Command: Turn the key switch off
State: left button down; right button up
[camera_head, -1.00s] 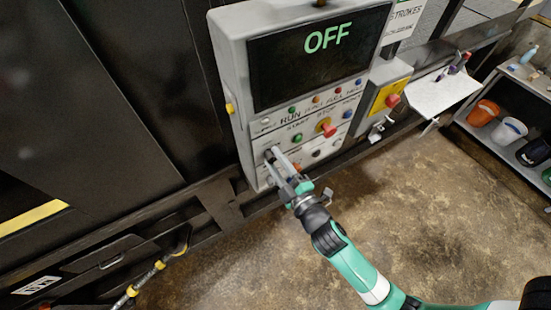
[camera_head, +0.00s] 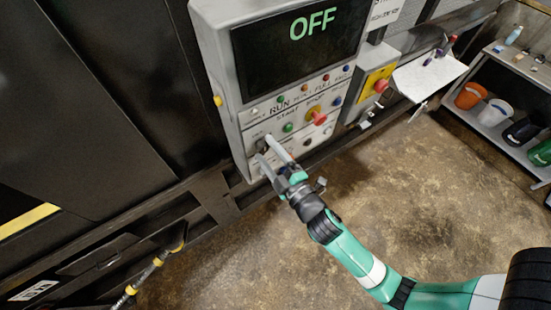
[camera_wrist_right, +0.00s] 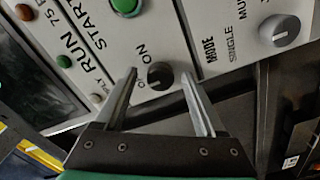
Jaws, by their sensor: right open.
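The key switch is a small round black knob (camera_wrist_right: 160,75) with OFF and ON lettering beside it, seen in the right wrist view. A pale mark shows on its lower edge; I cannot tell for certain which position it points to. My right gripper (camera_head: 263,148) is open at the lower left of the grey control panel (camera_head: 240,120). In the right wrist view its fingers (camera_wrist_right: 159,73) stand on either side of the knob, with gaps visible. In the head view the fingers partly hide the knob. The panel's screen (camera_head: 300,50) reads OFF in green. My left gripper is not in view.
A green START button (camera_head: 288,127) and a red stop button (camera_head: 318,117) sit above the gripper. A grey MODE knob (camera_wrist_right: 279,30) is beside the key switch. A yellow box with a red button (camera_head: 380,86) is right of the panel. The floor in front is open.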

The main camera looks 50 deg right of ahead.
jog(key=b+v, duration=0.3)
jog(key=v, duration=0.8)
jog(key=shift+b, duration=0.3)
jog(key=shift+s, duration=0.1)
